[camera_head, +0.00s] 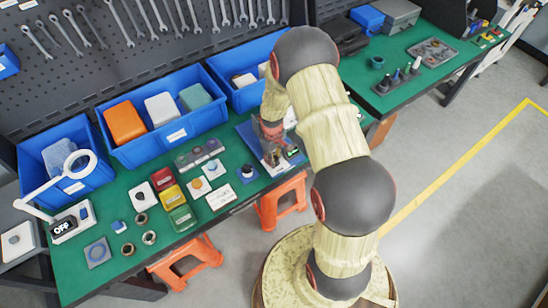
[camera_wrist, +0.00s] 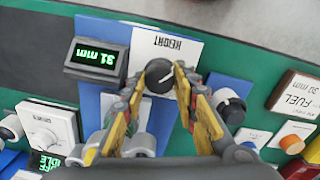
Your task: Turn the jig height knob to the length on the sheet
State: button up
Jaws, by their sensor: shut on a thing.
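The jig height knob (camera_wrist: 159,76) is a dark round knob with a white pointer mark, on a blue plate below a white HEIGHT label (camera_wrist: 165,45) in the wrist view. My gripper (camera_wrist: 161,82) is shut on this knob, one finger at each side. The display (camera_wrist: 97,58) beside it reads 31 mm in green, upside down in the picture. The sheet (camera_wrist: 297,97) at the right reads FUEL and 30 mm. In the head view my gripper (camera_head: 270,135) is over the blue jig plate (camera_head: 263,148), and my arm and gripper hide the knob.
Another dark knob (camera_wrist: 231,106) with a white base stands close to my right finger. A white dial box (camera_wrist: 48,122) is at the left. Red, yellow and green boxes (camera_head: 171,194) and blue bins (camera_head: 172,128) crowd the green bench (camera_head: 140,258).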

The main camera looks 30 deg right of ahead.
jog(key=m+b, duration=0.1)
jog(key=m, duration=0.4)
jog(key=shift+b, duration=0.3)
jog(key=o, duration=0.9)
jog(key=shift+r, duration=0.1)
jog(key=r, duration=1.2)
jog(key=shift+a, duration=0.25)
jog(key=shift+f, duration=0.1)
